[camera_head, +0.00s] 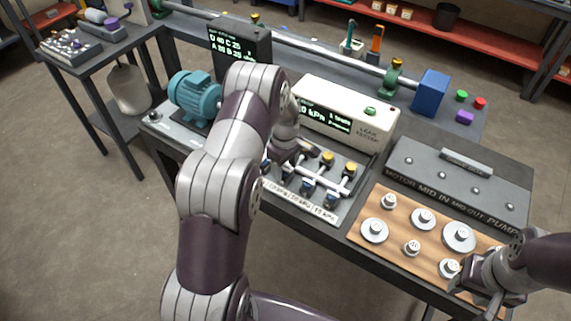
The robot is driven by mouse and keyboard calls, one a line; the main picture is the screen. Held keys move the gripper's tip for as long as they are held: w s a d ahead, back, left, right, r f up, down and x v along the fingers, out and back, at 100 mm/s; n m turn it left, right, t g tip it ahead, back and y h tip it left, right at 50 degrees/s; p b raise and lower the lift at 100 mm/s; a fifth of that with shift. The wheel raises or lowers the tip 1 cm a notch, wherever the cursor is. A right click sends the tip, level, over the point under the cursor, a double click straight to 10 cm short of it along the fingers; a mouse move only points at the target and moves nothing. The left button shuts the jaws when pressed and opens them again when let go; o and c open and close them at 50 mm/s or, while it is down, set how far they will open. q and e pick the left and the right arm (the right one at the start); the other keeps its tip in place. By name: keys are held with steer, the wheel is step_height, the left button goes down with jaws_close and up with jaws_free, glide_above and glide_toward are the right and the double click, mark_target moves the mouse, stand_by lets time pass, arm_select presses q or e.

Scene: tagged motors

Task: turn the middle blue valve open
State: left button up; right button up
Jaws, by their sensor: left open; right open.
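A valve manifold (318,181) with silver pipes and yellow knobs sits on the bench front, with a strip of kPa labels along its front edge. Several small blue valves show in a row on it, one near the centre (308,187) and one at the right (331,198). My arm partly hides the left ones, so I cannot be sure which is the middle one. My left gripper (297,152) is open, over the back left part of the manifold; contact cannot be told. My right gripper (487,300) is open at the lower right, by the wooden board.
A white leak tester (345,117) stands behind the manifold, and a teal motor (195,97) to its left. The wooden board (392,242) holds several weight-like metal discs. A dark motor plate (455,178) and a blue block (430,92) lie right and behind.

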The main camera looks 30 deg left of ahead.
arm_select(q)
steer(key=shift+f, duration=0.3)
steer(key=shift+s, duration=0.1)
steer(key=shift+c, duration=0.2)
steer(key=c, duration=1)
